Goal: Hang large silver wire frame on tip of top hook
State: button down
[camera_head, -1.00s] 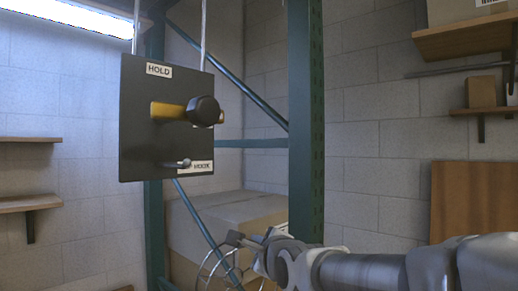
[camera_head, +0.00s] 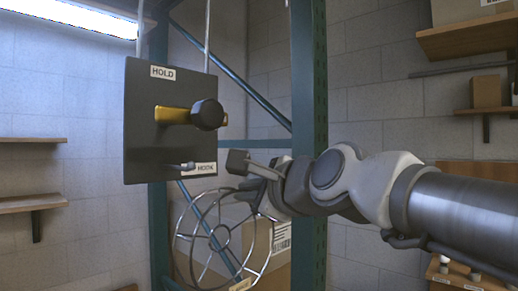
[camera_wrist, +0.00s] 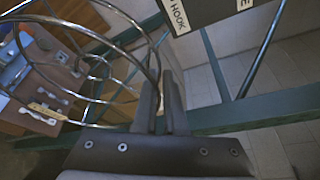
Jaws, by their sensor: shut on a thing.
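The large silver wire frame (camera_head: 222,226) hangs from my gripper (camera_head: 246,190), low and in front of the rack in the head view. My gripper is shut on the frame's upper rim. In the wrist view the frame (camera_wrist: 88,78) fills the left side, its rim running to the closed fingers (camera_wrist: 163,105). A small grey hook (camera_head: 183,166) sticks out near the bottom of a dark hanging panel (camera_head: 140,120), beside a HOOK label (camera_head: 204,169). The frame is below and right of the hook, apparently apart from it. The hook tip is not visible in the wrist view.
A yellow handle with a black knob (camera_head: 200,114) juts from the panel above the hook, under a HOLD label (camera_head: 162,72). A green rack post (camera_head: 310,100) stands right of the panel. Wall shelves (camera_head: 30,202) are at left. A cardboard box stands behind the frame.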

jog(key=s+r+n+g+y, duration=0.2)
jog(key=s+r+n+y, duration=0.1)
jog(key=s+r, duration=0.55)
jog(key=shift+s+a+f+p+x, duration=0.2)
jog(key=shift+p+x, duration=0.1)
jog(key=shift+x, duration=1)
jog(key=shift+s+a+f+p+x, duration=0.15)
jog(key=shift+p+x, duration=0.1)
jog(key=shift+x, duration=1.05)
jog(key=shift+s+a+f+p+x, duration=0.1)
jog(key=shift+s+f+p+x, duration=0.15)
jog(key=shift+x, duration=1.05)
jog(key=shift+w+a+f+b, duration=0.5)
jog(key=shift+f+b, duration=0.2)
jog(key=shift+b, duration=0.15)
jog(key=c, duration=0.9)
grip_release()
jog(key=shift+d, duration=0.1)
